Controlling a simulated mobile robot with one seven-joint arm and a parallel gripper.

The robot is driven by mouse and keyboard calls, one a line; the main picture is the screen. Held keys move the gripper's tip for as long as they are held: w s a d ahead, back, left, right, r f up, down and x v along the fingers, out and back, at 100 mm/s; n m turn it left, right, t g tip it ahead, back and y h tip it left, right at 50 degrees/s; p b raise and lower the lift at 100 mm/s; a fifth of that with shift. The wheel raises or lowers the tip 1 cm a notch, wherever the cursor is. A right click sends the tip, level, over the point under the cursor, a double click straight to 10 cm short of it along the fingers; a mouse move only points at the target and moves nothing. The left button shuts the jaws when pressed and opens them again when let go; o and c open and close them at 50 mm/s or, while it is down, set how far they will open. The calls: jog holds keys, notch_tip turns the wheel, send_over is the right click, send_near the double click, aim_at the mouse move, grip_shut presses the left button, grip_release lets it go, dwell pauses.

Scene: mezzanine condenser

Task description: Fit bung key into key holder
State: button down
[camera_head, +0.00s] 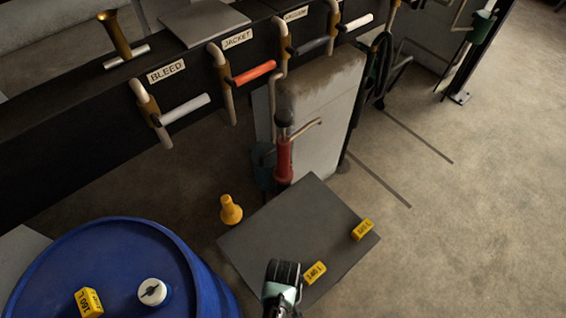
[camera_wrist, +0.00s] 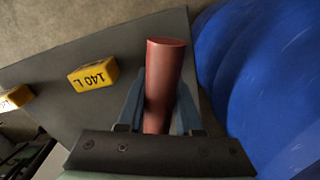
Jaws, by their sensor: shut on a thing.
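My gripper (camera_head: 283,272) is at the bottom of the head view, over the near part of a dark grey sheet. In the wrist view, my gripper (camera_wrist: 158,110) is shut on a reddish-brown cylinder (camera_wrist: 166,65), which looks like the bung key's handle. The cylinder stands up between the two blue-grey fingers. The rest of it is hidden behind the gripper body, and I cannot make it out in the head view. I cannot tell for sure which thing is the key holder.
A blue drum (camera_head: 110,240) with a white cap (camera_head: 152,292) and a yellow block (camera_head: 89,302) stands left. More yellow blocks (camera_head: 314,273) lie on the grey sheet (camera_head: 285,225). A yellow cone-like piece (camera_head: 231,210), red cylinder (camera_head: 283,160) and labelled pipe rail (camera_head: 165,72) stand beyond.

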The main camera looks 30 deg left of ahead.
jog(key=c, duration=0.5)
grip_release()
notch_tip(320, 180, up, 13)
jog(key=shift+p, duration=0.3)
dwell(0.5)
